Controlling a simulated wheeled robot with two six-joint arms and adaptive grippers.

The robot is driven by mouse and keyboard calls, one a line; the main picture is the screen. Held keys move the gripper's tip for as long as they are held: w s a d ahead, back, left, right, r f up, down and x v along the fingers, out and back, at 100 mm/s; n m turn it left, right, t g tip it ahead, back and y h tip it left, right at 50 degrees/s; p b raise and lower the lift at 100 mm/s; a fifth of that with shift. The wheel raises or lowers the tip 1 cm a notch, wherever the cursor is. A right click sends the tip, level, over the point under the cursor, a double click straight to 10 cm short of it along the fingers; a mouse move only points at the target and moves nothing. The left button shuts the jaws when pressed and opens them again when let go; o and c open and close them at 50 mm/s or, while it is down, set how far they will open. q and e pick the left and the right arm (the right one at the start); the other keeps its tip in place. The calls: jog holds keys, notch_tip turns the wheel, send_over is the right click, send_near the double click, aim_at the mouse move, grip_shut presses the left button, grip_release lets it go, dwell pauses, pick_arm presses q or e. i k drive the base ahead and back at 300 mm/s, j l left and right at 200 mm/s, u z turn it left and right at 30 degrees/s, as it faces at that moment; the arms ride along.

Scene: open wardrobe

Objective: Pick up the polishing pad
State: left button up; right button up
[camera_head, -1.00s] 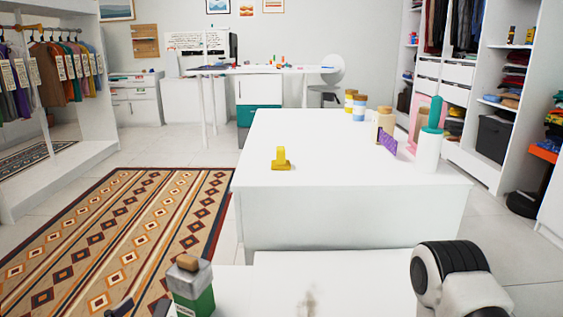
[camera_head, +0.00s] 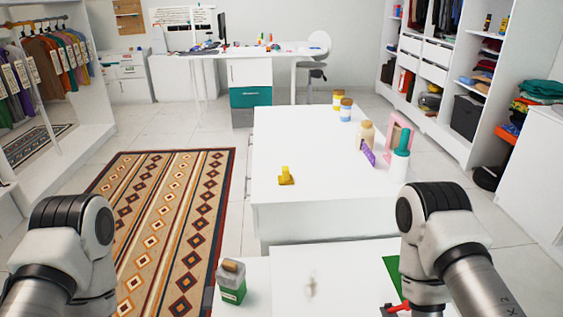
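I cannot tell for sure which item is the polishing pad. A small yellow block with an upright grip (camera_head: 286,177) stands on the left part of the white island top (camera_head: 300,150). A thin purple piece (camera_head: 368,152) stands upright on its right side. A green flat item (camera_head: 392,270) is partly hidden behind my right arm. Both my arms show at the lower edge, but neither gripper's fingers can be made out.
Jars (camera_head: 346,110), a tan bottle (camera_head: 365,136), a pink frame (camera_head: 398,134) and a white bottle with a teal top (camera_head: 400,158) line the island's right side. A patterned rug (camera_head: 170,220) lies left. Open shelves stand right. The island's middle is clear.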

aim_at(286, 178)
jog(key=i+j+z, duration=0.3)
jog(key=i+j, duration=0.2)
jog(key=i+j+z, duration=0.15)
jog(key=j, duration=0.2)
jog(key=i+j+z, duration=0.1)
jog(key=i+j, duration=0.15)
jog(key=i+j+z, duration=0.15)
jog(key=j, duration=0.3)
jog(key=i+j+z, duration=0.15)
jog(key=j, duration=0.2)
jog(key=i+j+z, duration=0.15)
jog(key=j, duration=0.25)
jog(key=i, duration=0.05)
